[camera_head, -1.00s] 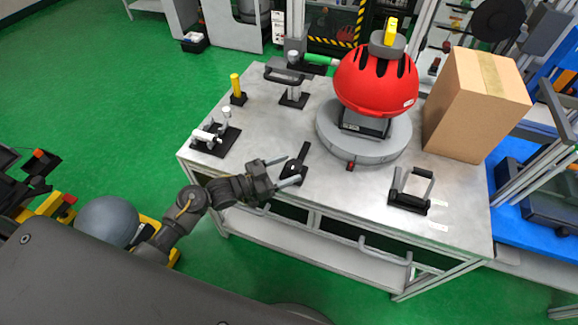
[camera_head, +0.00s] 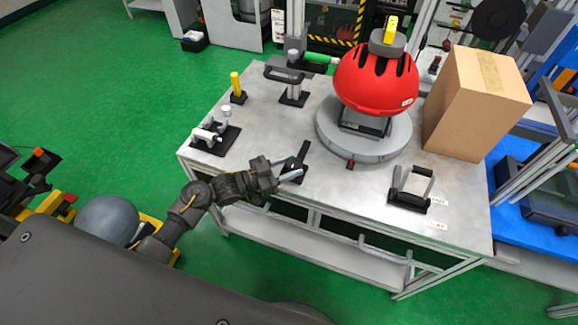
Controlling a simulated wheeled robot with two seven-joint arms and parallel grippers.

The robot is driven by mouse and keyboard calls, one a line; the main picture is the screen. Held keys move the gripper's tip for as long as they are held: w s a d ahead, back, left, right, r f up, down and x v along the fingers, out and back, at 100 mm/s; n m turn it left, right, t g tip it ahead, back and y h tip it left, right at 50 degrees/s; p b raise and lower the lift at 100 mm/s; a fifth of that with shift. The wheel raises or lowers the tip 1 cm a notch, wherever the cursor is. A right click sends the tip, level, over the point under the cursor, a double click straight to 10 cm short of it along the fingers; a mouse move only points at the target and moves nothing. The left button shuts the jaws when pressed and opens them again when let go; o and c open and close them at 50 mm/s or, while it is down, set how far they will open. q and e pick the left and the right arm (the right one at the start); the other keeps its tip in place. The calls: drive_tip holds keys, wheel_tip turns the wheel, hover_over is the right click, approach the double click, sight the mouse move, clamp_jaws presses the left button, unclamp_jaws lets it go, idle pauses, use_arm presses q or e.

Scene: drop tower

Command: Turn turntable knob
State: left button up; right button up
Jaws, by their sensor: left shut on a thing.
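The turntable (camera_head: 327,138) is a round grey disc on the table, bearing a red helmet (camera_head: 372,80) on a dark block. Left of it, a black knob (camera_head: 303,150) with a bar-shaped handle sits on a small dark plate near the table's front edge. My left gripper (camera_head: 299,171) reaches in from the left at the near end of this knob, its fingers shut on it. The fingers partly hide the knob's base. My right gripper is not in view.
A cardboard box (camera_head: 470,105) stands right of the turntable. A black-handled bracket (camera_head: 409,198) is at the front right. Small fixtures (camera_head: 213,137) and a yellow post (camera_head: 237,86) stand at the left.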

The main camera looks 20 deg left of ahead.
use_arm(q)
drive_tip(key=shift+w+a+m+g+h+b, duration=0.1)
drive_tip(key=shift+m+g+h+b, duration=0.2)
drive_tip(key=shift+m+g, duration=0.1)
drive_tip(key=o, duration=1)
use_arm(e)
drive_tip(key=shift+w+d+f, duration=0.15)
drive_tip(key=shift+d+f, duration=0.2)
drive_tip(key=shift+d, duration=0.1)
